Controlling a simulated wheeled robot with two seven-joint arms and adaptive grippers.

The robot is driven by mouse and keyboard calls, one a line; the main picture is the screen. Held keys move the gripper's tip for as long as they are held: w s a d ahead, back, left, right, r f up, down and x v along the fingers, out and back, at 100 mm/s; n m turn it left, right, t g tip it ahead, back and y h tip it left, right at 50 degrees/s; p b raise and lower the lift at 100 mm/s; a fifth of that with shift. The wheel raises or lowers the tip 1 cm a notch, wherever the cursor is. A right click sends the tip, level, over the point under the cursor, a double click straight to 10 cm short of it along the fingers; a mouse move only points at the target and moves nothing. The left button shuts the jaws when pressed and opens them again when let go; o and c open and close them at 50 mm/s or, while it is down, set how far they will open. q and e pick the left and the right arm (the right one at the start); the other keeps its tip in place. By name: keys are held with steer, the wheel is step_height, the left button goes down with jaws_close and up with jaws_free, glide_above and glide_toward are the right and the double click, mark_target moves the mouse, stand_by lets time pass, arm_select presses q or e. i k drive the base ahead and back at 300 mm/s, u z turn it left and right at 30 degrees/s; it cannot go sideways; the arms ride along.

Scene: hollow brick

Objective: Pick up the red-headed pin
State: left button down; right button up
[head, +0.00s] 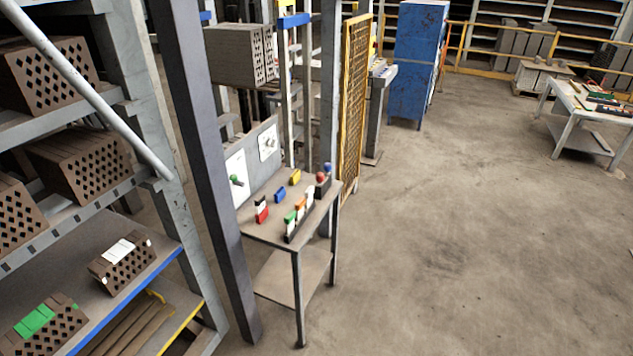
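A small table (268,232) stands left of the middle in the head view, with several small coloured items on it. A rounded red head (320,177) shows at its far right corner, close beside a rounded blue head (327,168). It looks like the red-headed pin, but its shaft is too small to make out. A flat red and white piece (262,214) lies nearer the left edge. Neither of my grippers is in view.
A grey post (205,170) and a shelf rack with hollow bricks (122,262) stand left of the table. A panel (262,150) rises behind it, beside a yellow mesh screen (354,100). The floor (460,240) to the right is clear.

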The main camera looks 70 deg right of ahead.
mark_target(319, 177)
steer(key=z, duration=2.35)
